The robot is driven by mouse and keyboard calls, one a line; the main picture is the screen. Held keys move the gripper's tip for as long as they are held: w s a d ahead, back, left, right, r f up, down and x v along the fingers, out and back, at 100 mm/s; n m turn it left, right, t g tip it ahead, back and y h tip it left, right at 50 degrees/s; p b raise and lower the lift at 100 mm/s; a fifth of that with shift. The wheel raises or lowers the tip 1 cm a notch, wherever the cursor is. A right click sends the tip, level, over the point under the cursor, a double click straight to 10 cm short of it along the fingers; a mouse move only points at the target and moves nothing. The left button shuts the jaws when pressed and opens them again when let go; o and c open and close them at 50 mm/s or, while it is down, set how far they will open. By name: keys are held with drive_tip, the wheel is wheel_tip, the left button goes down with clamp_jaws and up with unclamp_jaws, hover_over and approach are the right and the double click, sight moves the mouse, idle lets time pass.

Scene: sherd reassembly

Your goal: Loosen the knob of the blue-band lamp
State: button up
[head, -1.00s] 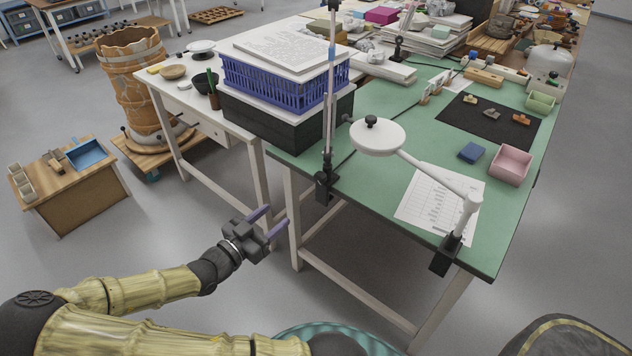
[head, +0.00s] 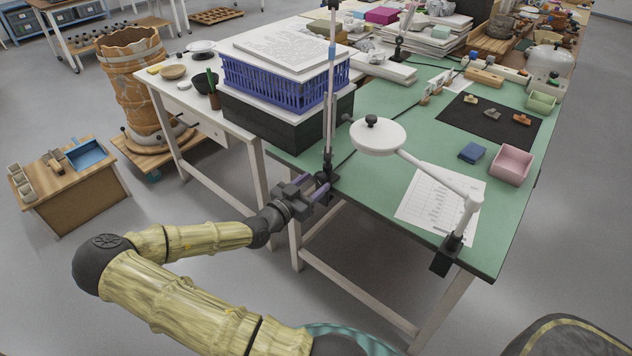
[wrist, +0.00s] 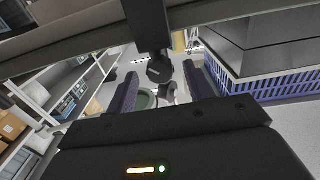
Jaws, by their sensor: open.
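The blue-band lamp (head: 331,100) is a thin grey pole with a blue band near the top of the head view. Its black clamp (head: 325,183) grips the near left edge of the green table. The lamp's upper end is out of view. In the wrist view a dark round knob (wrist: 159,70) hangs under a dark clamp stem. My gripper (head: 321,190) is at the clamp, with its purple fingers open. In the wrist view the fingers (wrist: 165,88) stand to either side of the knob, apart from it. Whether they reach around it in depth I cannot tell.
A second lamp with a white head (head: 378,137) is clamped at the table's near right corner. A blue basket (head: 285,82) on a black box stands left of the pole. The green tabletop (head: 375,185) has a printed sheet (head: 440,205). Table legs stand below the gripper.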

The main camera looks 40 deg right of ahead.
drive_tip(key=shift+w+d, duration=0.1)
drive_tip(key=shift+d, duration=0.75)
drive_tip(key=c, duration=1)
drive_tip(key=shift+o, duration=0.2)
drive_tip(key=shift+n, duration=1.6)
drive_tip(key=o, duration=1)
drive_tip(key=shift+c, duration=0.2)
